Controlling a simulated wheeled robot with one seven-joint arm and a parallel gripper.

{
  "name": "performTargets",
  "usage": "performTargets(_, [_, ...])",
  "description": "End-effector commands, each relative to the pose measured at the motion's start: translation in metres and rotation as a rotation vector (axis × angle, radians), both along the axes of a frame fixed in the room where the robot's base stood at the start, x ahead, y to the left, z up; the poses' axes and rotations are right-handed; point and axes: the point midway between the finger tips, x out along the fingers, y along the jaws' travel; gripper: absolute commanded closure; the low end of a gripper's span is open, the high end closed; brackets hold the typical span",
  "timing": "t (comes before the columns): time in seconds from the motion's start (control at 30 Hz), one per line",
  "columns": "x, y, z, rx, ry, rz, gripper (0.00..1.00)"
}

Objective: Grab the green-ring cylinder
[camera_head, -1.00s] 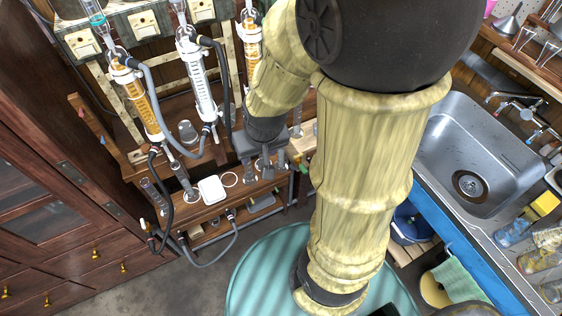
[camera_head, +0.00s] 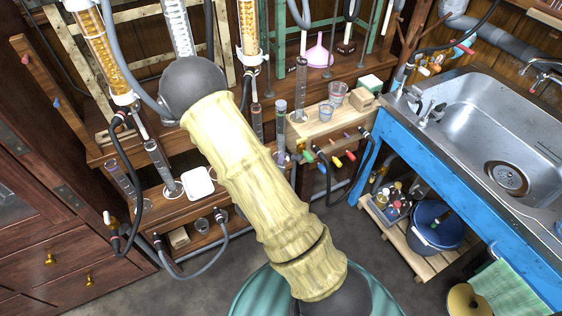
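Several slim clear graduated cylinders stand around the lower bench and shelf. One cylinder (camera_head: 281,122) with a bluish top stands left of the small wooden box, beside a darker cylinder (camera_head: 257,122). A tall cylinder (camera_head: 300,85) stands at the box's left end. Two more, a cylinder with a purplish band (camera_head: 119,178) and another cylinder (camera_head: 158,162), stand at the left. I cannot make out a green ring on any of them. My pale arm crosses the middle and hides part of the bench. My gripper does not show.
The wooden box (camera_head: 325,128) carries small cups and has coloured taps in front. A white square device (camera_head: 198,184) lies on the lower shelf. Black and grey hoses hang around it. A steel sink (camera_head: 480,140) is at the right, and a blue bucket (camera_head: 434,225) stands below it.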

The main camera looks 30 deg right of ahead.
Motion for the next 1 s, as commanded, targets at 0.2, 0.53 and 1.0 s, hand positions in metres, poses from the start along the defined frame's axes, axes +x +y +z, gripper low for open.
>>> performTargets(0.2, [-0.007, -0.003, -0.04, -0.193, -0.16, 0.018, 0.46])
performTargets(0.53, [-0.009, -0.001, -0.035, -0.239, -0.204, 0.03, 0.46])
performTargets(1.0, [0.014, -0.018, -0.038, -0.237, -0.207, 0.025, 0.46])
